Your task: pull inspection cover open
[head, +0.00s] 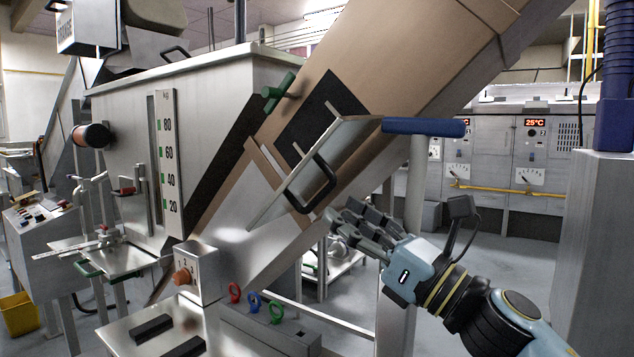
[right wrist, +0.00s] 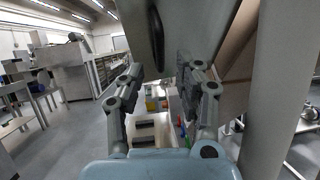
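The inspection cover (head: 272,207) is a pale metal plate on the sloping brown chute. It stands out from the chute at an angle, with a dark opening (head: 322,108) showing behind it. Its black bar handle (head: 322,190) faces right. My right gripper (head: 352,222) is just below and right of the handle in the head view, apart from the cover as far as I can tell. In the right wrist view its two fingers (right wrist: 157,88) are spread with nothing clamped, and a dark curved bar, seemingly the handle (right wrist: 156,38), shows beyond them. My left gripper is not in view.
A blue-topped post (head: 424,127) stands close behind my right gripper. A grey control box with colored rings (head: 254,308) and a knob box (head: 197,272) lie below the chute. A large grey column (head: 600,240) is at right. Open floor lies between it and the back cabinets.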

